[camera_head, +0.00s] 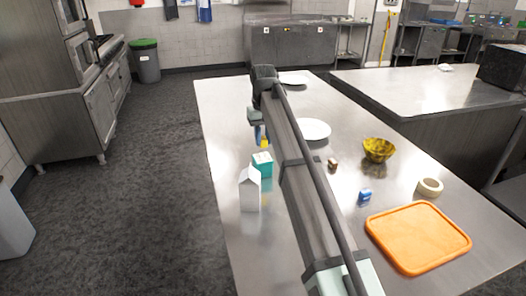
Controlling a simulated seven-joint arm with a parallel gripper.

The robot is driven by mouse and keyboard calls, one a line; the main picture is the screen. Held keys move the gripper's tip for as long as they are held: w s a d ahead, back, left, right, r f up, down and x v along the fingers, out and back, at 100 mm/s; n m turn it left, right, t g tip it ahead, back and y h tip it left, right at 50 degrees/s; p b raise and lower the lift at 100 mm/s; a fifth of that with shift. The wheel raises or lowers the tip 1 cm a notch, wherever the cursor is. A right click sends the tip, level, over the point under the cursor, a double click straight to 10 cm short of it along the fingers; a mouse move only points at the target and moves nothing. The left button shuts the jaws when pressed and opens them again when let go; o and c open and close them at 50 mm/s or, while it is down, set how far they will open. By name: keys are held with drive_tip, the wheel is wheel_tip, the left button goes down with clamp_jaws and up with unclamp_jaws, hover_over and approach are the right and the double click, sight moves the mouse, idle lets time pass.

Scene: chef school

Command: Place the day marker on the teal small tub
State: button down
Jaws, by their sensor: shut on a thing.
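The teal small tub (262,168) stands on the steel table, left of my arm, with a pale top. My gripper (261,138) is above and just behind the tub, partly hidden by my own arm. It is shut on a small blue and yellow thing, which I take to be the day marker (264,143). The marker looks close over the tub's far side; I cannot tell whether they touch.
A white carton (250,192) stands just in front of the tub. Right of my arm are a small brown item (332,164), a blue item (365,196), a yellow bowl (378,150), a tape roll (430,187) and an orange board (418,238). White plates (313,129) lie farther back.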

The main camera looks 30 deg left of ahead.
sight(263, 158)
drive_tip(key=shift+f, duration=2.6)
drive_tip(key=c, duration=0.8)
unclamp_jaws()
drive_tip(key=shift+r, duration=0.1)
wheel_tip(263, 158, up, 12)
drive_tip(key=shift+f, duration=0.1)
